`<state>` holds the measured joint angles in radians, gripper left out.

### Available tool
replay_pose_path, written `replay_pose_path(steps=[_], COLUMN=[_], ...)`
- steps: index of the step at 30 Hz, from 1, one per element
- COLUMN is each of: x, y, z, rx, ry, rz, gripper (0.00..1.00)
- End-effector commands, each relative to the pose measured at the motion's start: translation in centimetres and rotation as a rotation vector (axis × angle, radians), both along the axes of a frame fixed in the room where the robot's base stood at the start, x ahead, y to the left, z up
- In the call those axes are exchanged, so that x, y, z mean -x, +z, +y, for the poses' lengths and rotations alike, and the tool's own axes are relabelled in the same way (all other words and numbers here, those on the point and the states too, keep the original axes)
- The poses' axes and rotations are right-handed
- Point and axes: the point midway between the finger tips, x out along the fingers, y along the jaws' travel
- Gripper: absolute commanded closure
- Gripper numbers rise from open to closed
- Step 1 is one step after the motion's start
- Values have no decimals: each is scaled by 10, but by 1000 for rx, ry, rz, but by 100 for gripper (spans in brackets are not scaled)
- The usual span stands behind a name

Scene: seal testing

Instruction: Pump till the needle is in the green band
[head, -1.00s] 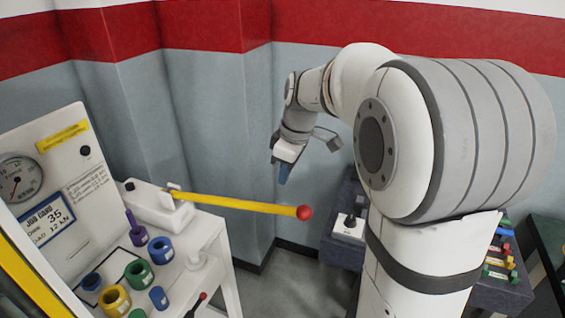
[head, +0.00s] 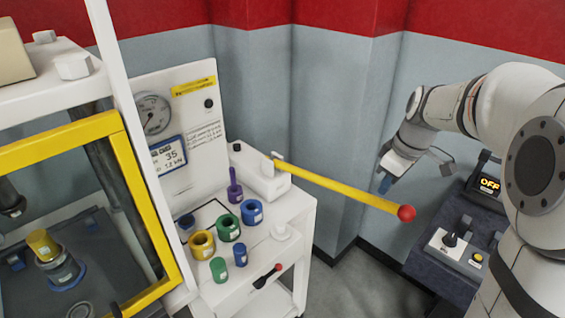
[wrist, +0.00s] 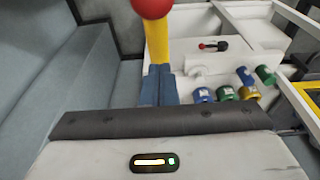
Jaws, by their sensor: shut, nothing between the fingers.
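The pump has a long yellow lever (head: 340,187) with a red ball (head: 406,213) at its end, sloping slightly down from a white pump block (head: 265,178). A round gauge (head: 153,113) is on the white panel; its needle and any green band are too small to read. My gripper (head: 384,185) is shut and empty, with blue fingers close to the ball end of the lever in the head view. In the wrist view the closed fingers (wrist: 158,85) line up with the yellow lever (wrist: 158,40), which runs up to the red ball (wrist: 152,8). I cannot tell whether they touch.
A job card (head: 168,155) reads 35 and 12 kN. A yellow-framed press (head: 150,200) stands left. A control box with joystick (head: 450,240) and OFF display (head: 489,184) stands right.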

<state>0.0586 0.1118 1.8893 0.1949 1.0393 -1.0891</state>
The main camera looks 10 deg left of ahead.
Motion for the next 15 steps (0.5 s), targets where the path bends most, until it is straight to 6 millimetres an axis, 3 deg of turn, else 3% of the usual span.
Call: replay_pose_path(steps=[15], x=[0], y=[-32], z=[1], rx=[0], ry=[1], rz=[1], gripper=[100])
